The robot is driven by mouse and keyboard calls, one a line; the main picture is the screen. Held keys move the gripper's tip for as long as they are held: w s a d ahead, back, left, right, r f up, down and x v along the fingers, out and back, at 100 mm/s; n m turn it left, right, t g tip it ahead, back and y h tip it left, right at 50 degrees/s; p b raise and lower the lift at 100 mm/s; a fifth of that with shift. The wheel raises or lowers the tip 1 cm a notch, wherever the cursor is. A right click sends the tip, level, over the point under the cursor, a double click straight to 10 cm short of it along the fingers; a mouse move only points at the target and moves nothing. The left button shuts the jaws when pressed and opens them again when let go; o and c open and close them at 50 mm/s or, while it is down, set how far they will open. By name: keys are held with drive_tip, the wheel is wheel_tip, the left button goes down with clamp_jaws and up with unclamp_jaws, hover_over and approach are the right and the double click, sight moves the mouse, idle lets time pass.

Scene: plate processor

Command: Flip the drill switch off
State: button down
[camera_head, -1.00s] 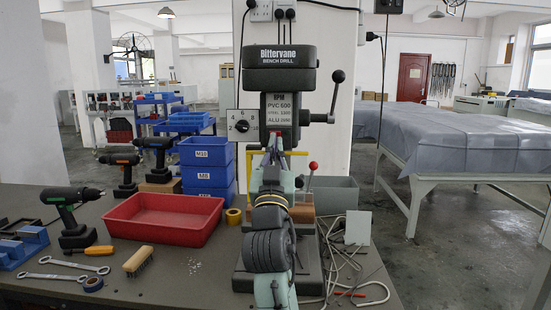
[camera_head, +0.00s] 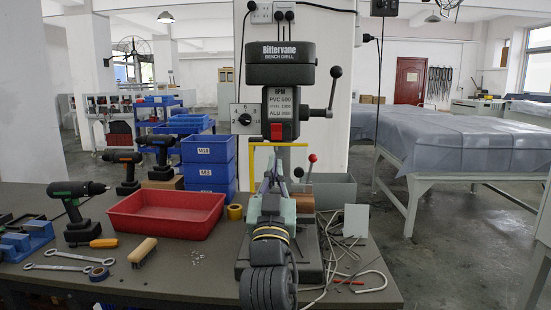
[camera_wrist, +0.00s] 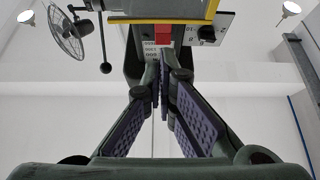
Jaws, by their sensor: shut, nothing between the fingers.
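The bench drill (camera_head: 281,70) stands at the back of the dark bench in the head view. Its red switch (camera_head: 277,130) sits on the front of the drill head below the speed label. The switch also shows in the wrist view (camera_wrist: 163,40), just beyond my fingertips and toward the top. My gripper (camera_wrist: 162,75) is shut and empty, with its purple pads together at the tips. In the head view my gripper (camera_head: 274,165) is below the switch and the yellow guard, apart from the switch. The chuck area is largely hidden behind my arm.
A yellow guard frame (camera_head: 253,160) surrounds the space below the switch. A selector dial (camera_head: 244,118) is left of the head, and a black-knobbed lever (camera_head: 335,72) is right. A red tray (camera_head: 165,213), cordless drills and hand tools lie left; loose cables lie right.

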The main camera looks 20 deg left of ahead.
drive_tip(key=v, duration=0.3)
drive_tip(key=shift+f+b, duration=0.2)
drive_tip(key=shift+b, duration=0.1)
